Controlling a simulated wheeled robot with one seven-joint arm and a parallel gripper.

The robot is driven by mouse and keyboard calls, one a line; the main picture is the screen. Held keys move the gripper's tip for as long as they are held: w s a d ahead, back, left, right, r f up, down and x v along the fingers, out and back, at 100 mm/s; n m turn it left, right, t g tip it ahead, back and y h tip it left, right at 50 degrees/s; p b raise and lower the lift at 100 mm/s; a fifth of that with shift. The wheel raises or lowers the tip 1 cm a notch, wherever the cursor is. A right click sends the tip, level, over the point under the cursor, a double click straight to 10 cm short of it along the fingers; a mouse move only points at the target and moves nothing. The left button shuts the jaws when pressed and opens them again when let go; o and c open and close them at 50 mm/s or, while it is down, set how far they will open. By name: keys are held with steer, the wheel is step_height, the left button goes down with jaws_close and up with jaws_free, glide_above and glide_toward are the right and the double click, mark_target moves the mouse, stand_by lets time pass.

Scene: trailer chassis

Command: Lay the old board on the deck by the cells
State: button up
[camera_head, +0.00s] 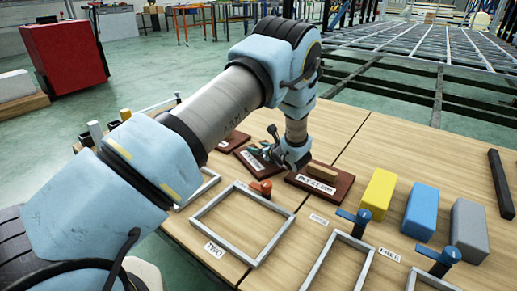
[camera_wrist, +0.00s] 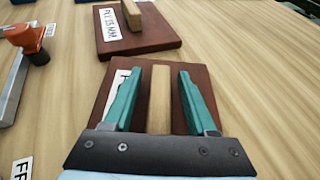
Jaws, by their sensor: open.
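My gripper (camera_wrist: 160,100) is open, with its two teal fingers on either side of a wooden handle bar (camera_wrist: 160,96). Gaps show between the bar and both fingers. The bar stands on a dark red-brown board (camera_wrist: 218,112) lying on the wooden deck; its white label is mostly hidden by the left finger. In the head view my gripper (camera_head: 262,150) is over this middle board (camera_head: 243,155). A second red-brown board (camera_head: 335,195) with a handle lies beside it, labelled PLY with a thickness in MM. It also shows in the wrist view (camera_wrist: 160,42). I cannot tell which board is old.
Grey rectangular frames stand on the deck (camera_head: 215,265), one labelled TWO (camera_head: 243,225). An orange-handled clamp (camera_head: 262,187) and blue-handled clamps (camera_head: 352,220) stand by them. Yellow (camera_head: 378,193), blue (camera_head: 420,211) and grey (camera_head: 468,228) blocks and a black bar (camera_head: 500,183) are at right.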

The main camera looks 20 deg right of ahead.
steer(key=shift+r, duration=0.15)
steer(key=shift+s+d+r, duration=0.1)
steer(key=shift+s+r, duration=0.05)
steer(key=shift+s, duration=0.15)
steer(key=p+v, duration=0.2)
steer(key=v, duration=0.9)
steer(key=shift+s, duration=0.15)
steer(key=w+a+r+n+g+y, duration=0.1)
steer(key=a+r+n+g+y, duration=0.2)
steer(key=a, duration=0.5)
steer(key=w+a+r+n+g, duration=0.1)
steer(key=a+n+g, duration=0.1)
steer(key=a+n, duration=0.5)
steer(key=a+r+n+g+y, duration=0.2)
steer(key=a+n+g, duration=0.1)
steer(key=a, duration=0.7)
steer(key=s+a+r+n+g+h, duration=0.2)
steer(key=s+a+r+n+h, duration=0.1)
steer(key=a+n, duration=0.5)
steer(key=s+a+r+n+g+h, duration=0.1)
steer(key=s+a+r+n+h, duration=0.2)
steer(key=s+a+r+n, duration=0.2)
steer(key=s+a+n, duration=0.3)
steer(key=a+n, duration=0.1)
steer(key=n, duration=0.3)
steer(key=shift+s+a+r+g+h, duration=0.15)
steer(key=shift+s+r+g+h, duration=0.1)
steer(key=shift+r+g+h, duration=0.15)
